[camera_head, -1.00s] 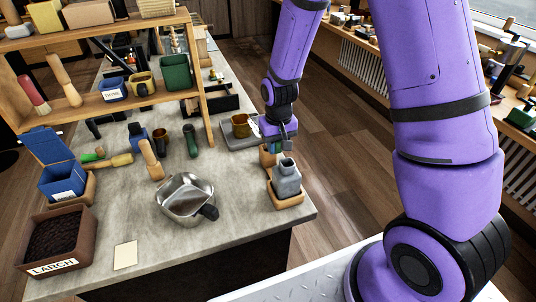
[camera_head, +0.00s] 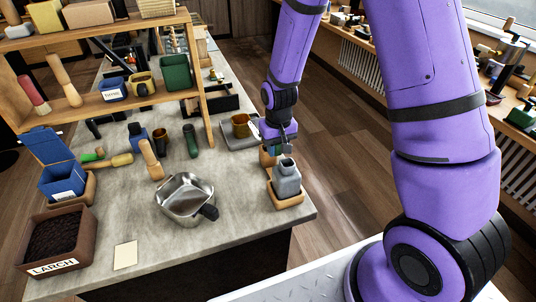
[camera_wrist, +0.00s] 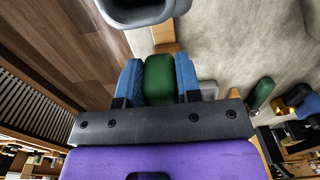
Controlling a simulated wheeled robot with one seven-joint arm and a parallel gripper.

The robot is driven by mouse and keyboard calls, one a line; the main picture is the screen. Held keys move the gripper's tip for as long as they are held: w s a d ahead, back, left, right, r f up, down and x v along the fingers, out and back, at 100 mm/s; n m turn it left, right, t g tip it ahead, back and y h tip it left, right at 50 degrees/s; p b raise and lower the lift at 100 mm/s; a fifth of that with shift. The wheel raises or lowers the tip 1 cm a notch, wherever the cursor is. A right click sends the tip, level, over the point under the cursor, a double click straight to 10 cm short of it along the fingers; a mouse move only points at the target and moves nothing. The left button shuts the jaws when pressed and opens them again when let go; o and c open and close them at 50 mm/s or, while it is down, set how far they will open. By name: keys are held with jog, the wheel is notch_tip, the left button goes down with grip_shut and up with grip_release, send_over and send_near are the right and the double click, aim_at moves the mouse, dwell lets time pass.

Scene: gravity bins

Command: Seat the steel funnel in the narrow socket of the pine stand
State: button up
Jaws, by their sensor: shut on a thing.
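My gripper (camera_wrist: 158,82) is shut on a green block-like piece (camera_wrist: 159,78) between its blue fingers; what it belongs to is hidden. In the head view my gripper (camera_head: 281,149) is low behind a grey vessel (camera_head: 286,180) with an open neck. This vessel sits upright in a pale wooden stand (camera_head: 289,202) near the counter's right corner. Its grey rim (camera_wrist: 143,20) crosses the top of the wrist view, apart from the fingers. A shiny steel vessel (camera_head: 178,206) with a black handle lies left of the stand. I cannot tell which piece is the funnel, nor see a narrow socket.
A brown cup (camera_head: 240,126) on a grey tray stands behind the gripper. A wooden shelf (camera_head: 150,101), blue bin (camera_head: 62,183) and soil-filled LARCH box (camera_head: 58,268) are at left. The counter (camera_head: 235,200) between steel vessel and stand is bare.

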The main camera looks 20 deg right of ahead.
jog(key=shift+f, duration=1.25)
dwell(1.3)
jog(key=o, duration=1.1)
jog(key=shift+o, duration=0.2)
jog(key=shift+r, duration=0.1)
notch_tip(320, 180, up, 10)
jog(key=shift+r, duration=0.25)
